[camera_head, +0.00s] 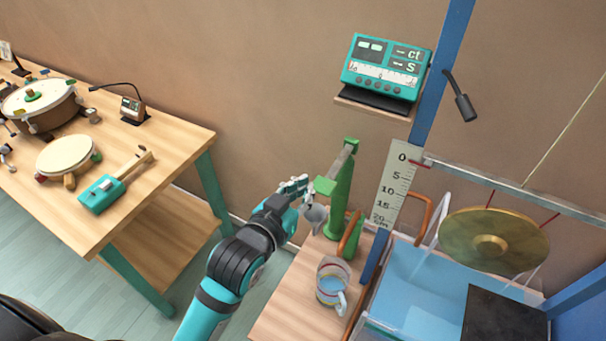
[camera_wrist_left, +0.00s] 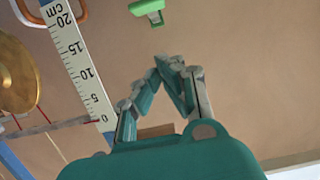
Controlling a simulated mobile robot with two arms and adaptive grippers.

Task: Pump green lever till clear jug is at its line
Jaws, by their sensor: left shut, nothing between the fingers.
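The green lever (camera_head: 325,187) belongs to a green pump (camera_head: 341,205) standing on the wooden bench. A green piece, likely part of it, shows at the top edge of the left wrist view (camera_wrist_left: 150,7). My left gripper (camera_head: 303,183) is shut and empty, just left of the lever's green end; whether they touch is unclear. Its fingertips meet in the left wrist view (camera_wrist_left: 167,63). The clear jug (camera_head: 332,283) stands upright in front of the pump, with light blue liquid inside and coloured bands around it. The liquid's level against a line is too small to tell. My right gripper is out of view.
A centimetre scale (camera_head: 394,185), a blue water tank (camera_head: 412,270) and a hanging brass gong (camera_head: 495,241) are at right. A teal display unit (camera_head: 386,68) sits on a shelf above. A drum table (camera_head: 130,205) is left.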

